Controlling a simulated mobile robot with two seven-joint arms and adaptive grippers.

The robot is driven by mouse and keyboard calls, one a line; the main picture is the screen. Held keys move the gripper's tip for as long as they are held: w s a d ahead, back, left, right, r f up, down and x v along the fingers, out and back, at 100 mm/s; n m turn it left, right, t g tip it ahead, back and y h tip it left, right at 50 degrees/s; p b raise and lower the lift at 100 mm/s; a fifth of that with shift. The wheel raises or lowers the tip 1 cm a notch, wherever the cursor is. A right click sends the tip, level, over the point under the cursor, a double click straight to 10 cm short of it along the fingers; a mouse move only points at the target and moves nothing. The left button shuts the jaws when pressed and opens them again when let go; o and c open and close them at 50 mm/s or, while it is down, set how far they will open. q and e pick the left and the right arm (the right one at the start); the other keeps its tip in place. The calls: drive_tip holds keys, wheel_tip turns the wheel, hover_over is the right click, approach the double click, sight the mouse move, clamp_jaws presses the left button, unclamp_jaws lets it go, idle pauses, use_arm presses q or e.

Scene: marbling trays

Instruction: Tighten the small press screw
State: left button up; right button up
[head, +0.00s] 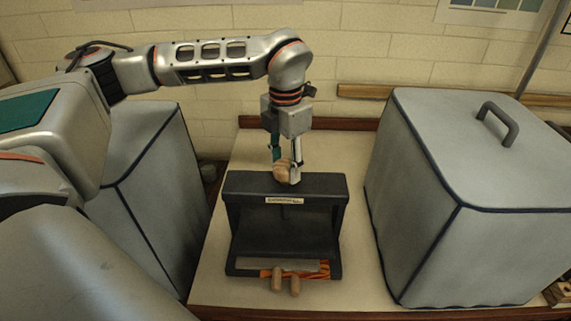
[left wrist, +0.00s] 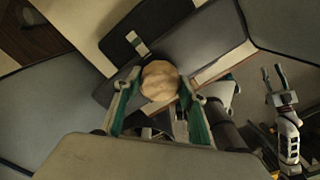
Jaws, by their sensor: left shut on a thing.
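The small press (head: 334,188) is a dark, block-like frame with a label on its front, standing on the table in the head view. The screw's round, pale wooden knob (head: 280,172) sits at its top. My left gripper (head: 287,172) points down from above and is shut on the knob. In the left wrist view the knob (left wrist: 160,80) shows between the green-sided fingers. The screw's shaft below the knob is hidden. My right gripper (left wrist: 273,83) shows only in the left wrist view, at the right, with its fingers apart and nothing between them.
A large grey covered box (head: 410,220) with a handle stands close on the right. Another grey covered box (head: 165,190) stands on the left. The pale table (head: 362,260) is bare beside the press.

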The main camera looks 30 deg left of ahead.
sight(286, 164)
use_arm(q)
drive_tip(key=shift+r+m, duration=0.1)
drive_tip(key=shift+m, duration=1.2)
drive_tip(key=shift+w, duration=0.1)
drive_tip(key=o, duration=1.1)
drive_tip(key=shift+o, duration=0.2)
wheel_tip(286, 164, up, 12)
